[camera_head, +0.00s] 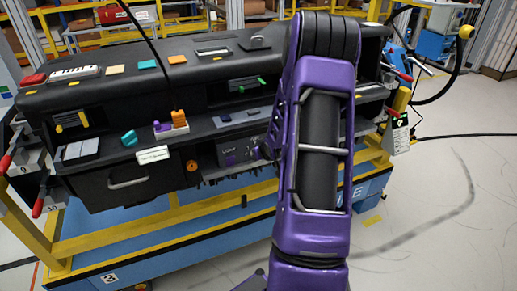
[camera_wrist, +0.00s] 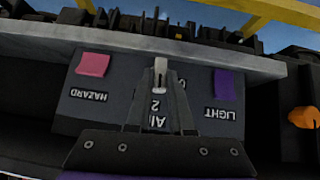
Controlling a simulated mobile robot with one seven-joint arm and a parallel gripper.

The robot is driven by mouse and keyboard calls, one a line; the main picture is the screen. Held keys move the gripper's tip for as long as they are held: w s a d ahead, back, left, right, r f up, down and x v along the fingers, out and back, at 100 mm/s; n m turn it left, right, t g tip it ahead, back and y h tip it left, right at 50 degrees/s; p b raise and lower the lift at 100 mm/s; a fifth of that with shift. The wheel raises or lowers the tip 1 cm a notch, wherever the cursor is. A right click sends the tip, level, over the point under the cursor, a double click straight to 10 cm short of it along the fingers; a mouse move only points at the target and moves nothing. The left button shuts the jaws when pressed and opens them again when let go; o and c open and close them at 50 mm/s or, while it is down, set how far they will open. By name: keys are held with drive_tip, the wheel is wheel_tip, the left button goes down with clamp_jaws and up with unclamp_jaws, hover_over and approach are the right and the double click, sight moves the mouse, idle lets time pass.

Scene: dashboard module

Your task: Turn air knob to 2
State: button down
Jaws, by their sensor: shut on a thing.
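The air knob (camera_wrist: 160,64) shows in the wrist view as a small pale, upright piece between a pink HAZARD button (camera_wrist: 93,64) and a purple LIGHT button (camera_wrist: 224,85). The panel lettering appears upside down, with a "2" and part of an "AI" label below the knob. My gripper (camera_wrist: 160,76) reaches up from the bottom edge and is shut on the knob. Its dark fingers cover much of the knob and the numbers around it, so the exact setting cannot be told. In the head view my purple arm hides the knob; the dark control panel (camera_head: 236,154) shows partly.
An orange knob (camera_wrist: 303,117) sits to the right in the wrist view. The dashboard (camera_head: 130,98) carries several coloured pieces and stands on a blue and yellow frame (camera_head: 150,240). A drawer handle (camera_head: 128,182) protrudes left of the panel.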

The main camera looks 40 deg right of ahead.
drive_tip(key=shift+d+y+p, duration=0.1)
drive_tip(key=shift+y+p, duration=0.2)
drive_tip(key=shift+p, duration=0.4)
drive_tip(key=c, duration=0.8)
unclamp_jaws()
drive_tip(key=v, duration=1.7)
drive_tip(key=shift+s, duration=0.25)
